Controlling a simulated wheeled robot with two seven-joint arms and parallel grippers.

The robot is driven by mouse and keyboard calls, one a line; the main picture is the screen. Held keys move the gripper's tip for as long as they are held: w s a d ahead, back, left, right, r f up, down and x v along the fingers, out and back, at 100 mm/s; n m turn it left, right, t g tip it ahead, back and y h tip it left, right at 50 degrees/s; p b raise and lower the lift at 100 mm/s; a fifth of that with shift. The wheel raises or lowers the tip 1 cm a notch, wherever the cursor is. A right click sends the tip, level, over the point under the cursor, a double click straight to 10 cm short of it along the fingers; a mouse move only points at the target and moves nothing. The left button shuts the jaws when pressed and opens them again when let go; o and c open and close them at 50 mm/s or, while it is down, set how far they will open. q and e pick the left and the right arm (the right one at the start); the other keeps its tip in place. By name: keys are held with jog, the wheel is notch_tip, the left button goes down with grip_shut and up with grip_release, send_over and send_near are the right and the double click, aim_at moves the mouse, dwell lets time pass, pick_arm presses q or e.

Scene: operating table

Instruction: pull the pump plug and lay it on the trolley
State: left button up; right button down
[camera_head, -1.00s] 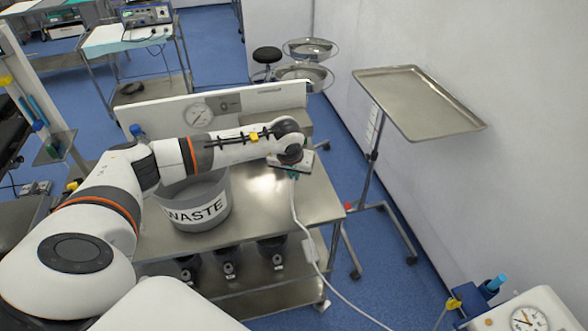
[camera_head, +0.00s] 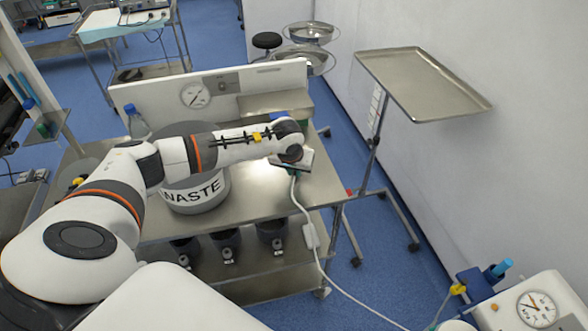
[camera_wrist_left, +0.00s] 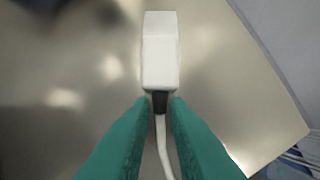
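The pump plug is a white block with a dark collar (camera_wrist_left: 160,55) in the left wrist view, and its white cable (camera_wrist_left: 163,148) trails from the collar. The two teal fingers of my left gripper (camera_wrist_left: 161,102) close on the dark collar from both sides. In the head view my left gripper (camera_head: 291,168) points down over the steel top of the trolley (camera_head: 255,205), right of the waste bin, and mostly hides the plug. I cannot tell whether the plug touches the top. My right gripper is not in view.
The grey waste bin (camera_head: 200,190) and a clear bottle (camera_head: 137,124) stand on the trolley. The cable (camera_head: 302,212) hangs over its edge, past a white inline box (camera_head: 311,237), towards the device with a gauge (camera_head: 537,309). A tray stand (camera_head: 425,85) stands at right.

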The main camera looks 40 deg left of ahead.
pick_arm(q)
jog(key=o, duration=0.3)
jog(key=b+v, duration=0.1)
jog(key=v, duration=1.1)
jog(key=shift+b, duration=0.4)
